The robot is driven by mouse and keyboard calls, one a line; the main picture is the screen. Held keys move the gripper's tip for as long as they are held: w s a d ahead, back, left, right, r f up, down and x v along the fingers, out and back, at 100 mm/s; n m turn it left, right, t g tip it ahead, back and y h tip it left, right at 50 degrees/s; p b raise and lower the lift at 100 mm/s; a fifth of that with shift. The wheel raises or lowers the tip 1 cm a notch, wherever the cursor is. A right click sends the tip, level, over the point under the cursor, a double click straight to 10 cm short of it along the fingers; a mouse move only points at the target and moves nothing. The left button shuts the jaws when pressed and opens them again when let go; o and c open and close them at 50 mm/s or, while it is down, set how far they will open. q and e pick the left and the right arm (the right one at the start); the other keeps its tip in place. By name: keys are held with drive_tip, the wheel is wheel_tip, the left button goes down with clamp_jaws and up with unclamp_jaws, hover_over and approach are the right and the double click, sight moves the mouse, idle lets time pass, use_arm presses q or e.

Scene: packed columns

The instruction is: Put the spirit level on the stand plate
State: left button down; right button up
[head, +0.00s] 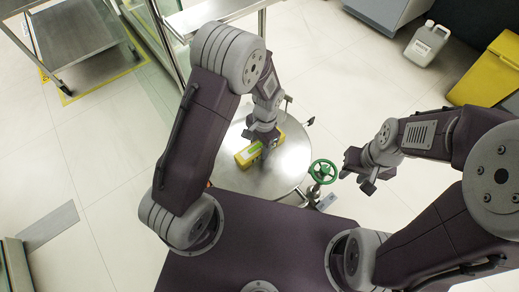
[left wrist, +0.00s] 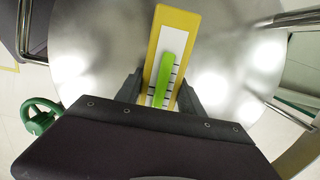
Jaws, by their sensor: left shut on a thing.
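The spirit level (head: 247,155) is a yellow bar with a white face and a bright green vial. My left gripper (head: 264,146) is shut on it; the left wrist view shows the level (left wrist: 172,60) between the two fingers (left wrist: 160,92), its far end pointing away from me. The round steel stand plate (head: 288,168) lies beneath the level and fills much of the left wrist view (left wrist: 90,65). I cannot tell whether the level touches the plate or hangs just above it. My right gripper (head: 360,173) is open and empty, right of the plate.
A green handwheel (head: 323,171) stands at the plate's right edge, close to my right gripper. A steel cart (head: 75,38) stands at the back left. A white jug (head: 427,45) and a yellow bin (head: 490,75) stand at the back right. The left floor is mostly clear.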

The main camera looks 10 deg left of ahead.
use_arm(q)
drive_tip(key=shift+r, duration=0.1)
drive_tip(key=c, duration=0.7)
unclamp_jaws()
wheel_tip(320, 180, up, 12)
drive_tip(key=w+p, duration=0.1)
drive_tip(key=p, duration=0.7)
drive_tip(key=s+a+r+n, duration=0.2)
drive_tip(key=s, duration=0.1)
drive_tip(key=s+a+r+n+t, duration=0.1)
drive_tip(key=s+a+r+n, duration=0.1)
drive_tip(key=s+n, duration=0.1)
drive_tip(key=s+a+r+n+t+h, duration=0.1)
drive_tip(key=s+a+r+n, duration=0.1)
drive_tip(key=s+a+n, duration=0.1)
drive_tip(key=shift+s+a+r, duration=0.1)
drive_tip(key=shift+s+r, duration=0.05)
drive_tip(key=shift+r, duration=0.25)
